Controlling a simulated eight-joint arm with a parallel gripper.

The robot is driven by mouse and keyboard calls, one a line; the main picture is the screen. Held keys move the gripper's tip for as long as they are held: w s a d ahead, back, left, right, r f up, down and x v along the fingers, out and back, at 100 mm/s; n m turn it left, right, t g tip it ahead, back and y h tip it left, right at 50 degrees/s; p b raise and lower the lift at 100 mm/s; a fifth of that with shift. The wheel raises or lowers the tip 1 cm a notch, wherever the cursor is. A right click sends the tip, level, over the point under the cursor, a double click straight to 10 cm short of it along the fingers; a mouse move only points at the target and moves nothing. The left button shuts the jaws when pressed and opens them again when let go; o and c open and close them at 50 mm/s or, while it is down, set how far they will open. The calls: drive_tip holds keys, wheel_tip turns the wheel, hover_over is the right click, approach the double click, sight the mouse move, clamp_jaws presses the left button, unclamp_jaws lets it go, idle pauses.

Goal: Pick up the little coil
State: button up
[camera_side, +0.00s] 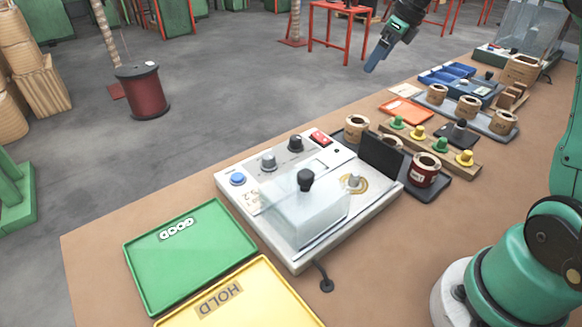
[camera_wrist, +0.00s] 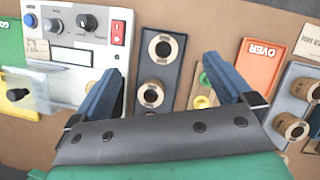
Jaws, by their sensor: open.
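My gripper (camera_side: 372,65) hangs high above the far side of the bench, well clear of everything. In the wrist view its two blue fingers (camera_wrist: 162,67) are spread apart with nothing between them. Several coils are in view, and I cannot tell for sure which is the little one. A dark tray (camera_side: 437,190) holds a tan coil (camera_side: 356,128), another partly hidden behind a black panel, and a dark red coil (camera_side: 425,171). The wrist view shows two of its coils (camera_wrist: 166,47). A grey tray (camera_side: 488,129) holds three tan coils (camera_side: 468,107).
The tester (camera_side: 225,185) with its clear cover stands mid-bench, beside the green GOOD tray (camera_side: 190,265) and yellow HOLD tray (camera_side: 265,295). A rack of green and yellow knobs (camera_side: 455,168) and an orange OVER tray (camera_side: 405,108) lie between the coil trays. A larger coil (camera_side: 522,70) stands far right.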

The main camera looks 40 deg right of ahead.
sight(366, 123)
wheel_tip(366, 123, down, 12)
drive_tip(key=shift+a+f, duration=0.1)
drive_tip(key=shift+f, duration=0.05)
drive_tip(key=shift+x, duration=2.7)
